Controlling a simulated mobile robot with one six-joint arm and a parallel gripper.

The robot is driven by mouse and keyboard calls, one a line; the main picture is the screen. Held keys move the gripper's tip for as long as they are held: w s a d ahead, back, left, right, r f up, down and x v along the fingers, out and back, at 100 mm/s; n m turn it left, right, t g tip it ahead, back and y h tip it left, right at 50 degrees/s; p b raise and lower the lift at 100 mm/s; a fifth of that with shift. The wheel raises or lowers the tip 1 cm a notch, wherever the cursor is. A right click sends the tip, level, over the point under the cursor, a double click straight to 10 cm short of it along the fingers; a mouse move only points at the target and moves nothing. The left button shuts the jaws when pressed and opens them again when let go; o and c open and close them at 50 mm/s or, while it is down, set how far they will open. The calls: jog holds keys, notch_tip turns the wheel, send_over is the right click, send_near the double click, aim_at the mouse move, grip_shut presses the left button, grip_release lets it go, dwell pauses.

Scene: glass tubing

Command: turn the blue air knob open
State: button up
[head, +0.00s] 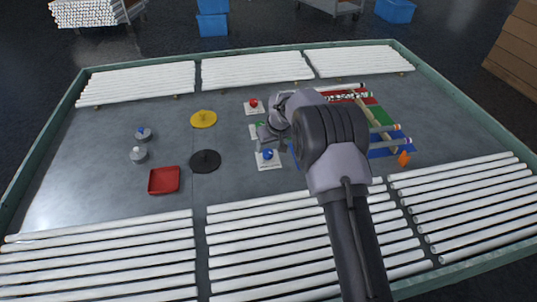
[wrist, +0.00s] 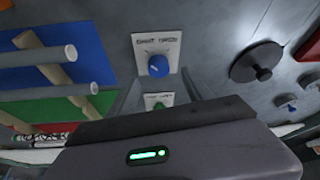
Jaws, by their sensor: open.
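The blue knob (head: 268,154) sits on a white square plate (head: 269,166) on the grey table, left of my arm. In the wrist view the blue knob (wrist: 158,66) shows below a line of blurred lettering on its plate (wrist: 171,45). My gripper (wrist: 165,80) is open and empty, its two fingers spread either side of the line to the knob. No contact with the knob shows. In the head view my gripper (head: 270,133) is just behind the blue knob, partly hidden by my wrist.
A green knob (head: 257,126) and a red knob (head: 253,104) stand in line behind. A black disc (head: 205,160), yellow disc (head: 204,118) and red tray (head: 164,180) lie left. Coloured panels with tubes (head: 380,115) are right. White tubes (head: 100,250) line the front.

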aim_at(268, 152)
jog(key=b+x, duration=0.1)
jog(key=x, duration=0.4)
jog(key=shift+w+f, duration=0.2)
jog(key=shift+f, duration=0.1)
grip_shut()
